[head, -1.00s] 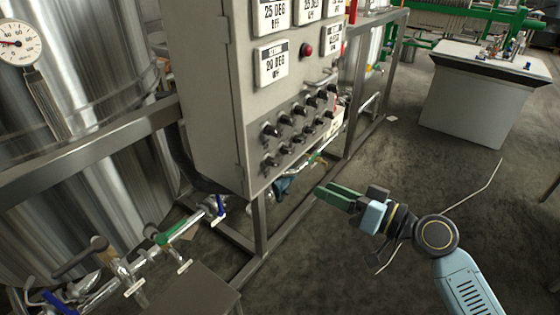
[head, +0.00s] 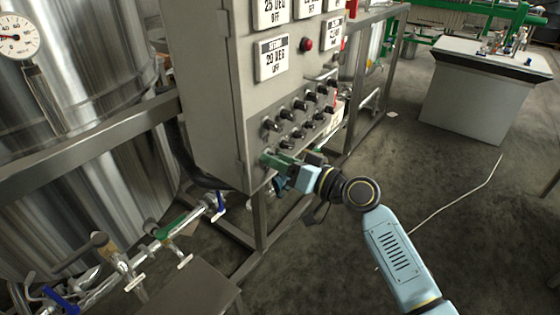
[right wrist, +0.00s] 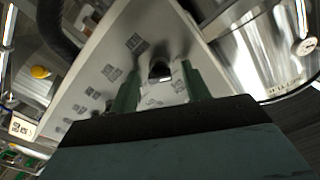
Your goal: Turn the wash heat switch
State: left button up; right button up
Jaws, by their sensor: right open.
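The grey control panel (head: 212,95) carries two rows of black rotary switches (head: 283,120). Their labels are too small to read, so I cannot tell which is the wash heat switch. My right gripper (head: 270,160) is at the near, left end of the lower row, its green fingers covering the switch there in the head view. In the right wrist view, a black switch (right wrist: 160,70) shows between the two open fingers (right wrist: 158,84). I cannot tell whether the fingers touch it. My left gripper is not in view.
Display plates (head: 272,57) and a red button (head: 306,44) are above the switches. Pipes with a blue-handled valve (head: 219,202) run below left of the panel. A steel tank (head: 75,120) stands at left. Open floor lies to the right.

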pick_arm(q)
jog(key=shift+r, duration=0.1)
pick_arm(e)
jog(key=c, duration=1)
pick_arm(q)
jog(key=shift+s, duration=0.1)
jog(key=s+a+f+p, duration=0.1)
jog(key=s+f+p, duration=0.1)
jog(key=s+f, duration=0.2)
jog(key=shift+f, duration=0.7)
pick_arm(e)
jog(key=shift+m, duration=4)
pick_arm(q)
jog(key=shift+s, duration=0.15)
